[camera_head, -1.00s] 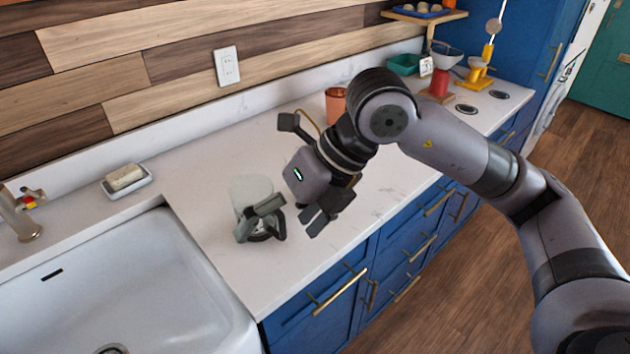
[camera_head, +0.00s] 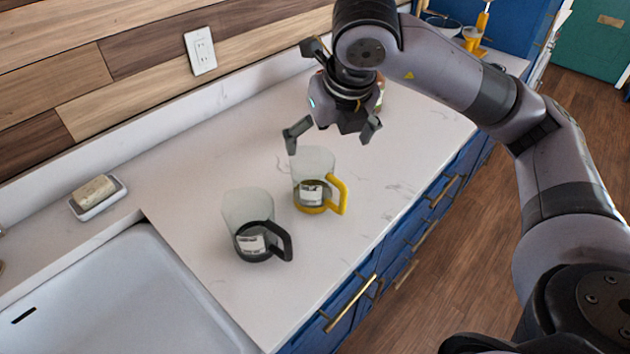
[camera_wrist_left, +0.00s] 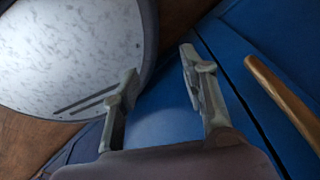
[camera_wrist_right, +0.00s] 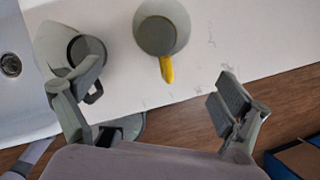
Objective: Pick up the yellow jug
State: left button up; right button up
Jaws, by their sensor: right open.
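The yellow jug (camera_head: 312,180) stands upright on the white counter, clear-walled with a yellow base and a yellow handle toward the right. It also shows from above in the right wrist view (camera_wrist_right: 160,38), its handle toward the gripper. My right gripper (camera_head: 335,134) is open and empty, above and behind the jug in the head view, apart from it. In the right wrist view its fingers (camera_wrist_right: 155,105) are spread wide. My left gripper (camera_wrist_left: 160,90) is out of the head view; its fingers stand apart and empty in front of a blue surface.
A similar jug with a black handle (camera_head: 254,226) stands left of the yellow jug, close by. The sink (camera_head: 120,290) and a soap dish (camera_head: 98,197) are at the left. Brass handles (camera_head: 350,303) line the blue cabinet front. Bare counter lies around the jugs.

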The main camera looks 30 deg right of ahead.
jog(key=p+x, duration=0.1)
jog(key=x, duration=0.5)
jog(key=p, duration=0.4)
send_near(313, 173)
jog(key=f, duration=0.1)
jog(key=a+f, duration=0.1)
jog(key=f, duration=0.2)
jog(key=shift+s+a+f, duration=0.15)
jog(key=shift+a+f, duration=0.1)
jog(key=shift+a, duration=0.05)
jog(key=shift+f, duration=0.3)
pick_arm(q)
jog(key=r, duration=0.1)
jog(key=s+r, duration=0.1)
jog(key=r, duration=0.3)
jog(key=shift+s, duration=0.3)
pick_arm(e)
jog(key=shift+c, duration=0.4)
jog(key=c, duration=1.2)
pick_arm(q)
jog(key=shift+w, duration=0.1)
pick_arm(e)
jog(key=shift+r, duration=0.15)
jog(key=shift+c, duration=0.2)
